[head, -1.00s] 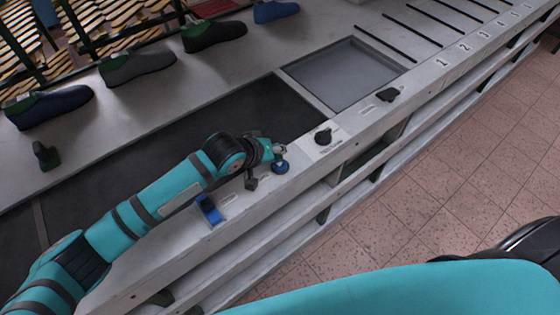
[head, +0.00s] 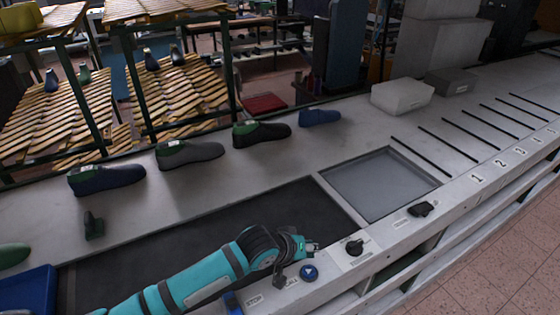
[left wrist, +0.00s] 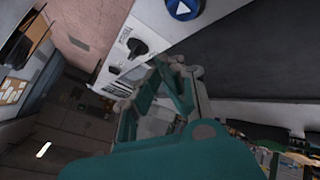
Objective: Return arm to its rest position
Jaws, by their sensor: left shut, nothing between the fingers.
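My left arm comes in from the lower left in the head view, teal with dark bands. My left gripper (head: 312,247) is at its end, shut and empty, over the front edge of the bench beside a blue round button with a white triangle (head: 309,272). In the left wrist view the gripper fingers (left wrist: 172,108) show in the middle, with the blue button (left wrist: 183,8) at the top and a black knob (left wrist: 137,47) to the left. My right gripper is not in view.
The bench (head: 375,138) holds a row of shoe lasts, one being black and green (head: 262,134). A dark sunken belt (head: 290,215) and a grey recessed tray (head: 380,182) lie in it. A black knob (head: 354,247) sits right of my gripper. White and dark boxes (head: 402,96) stand behind.

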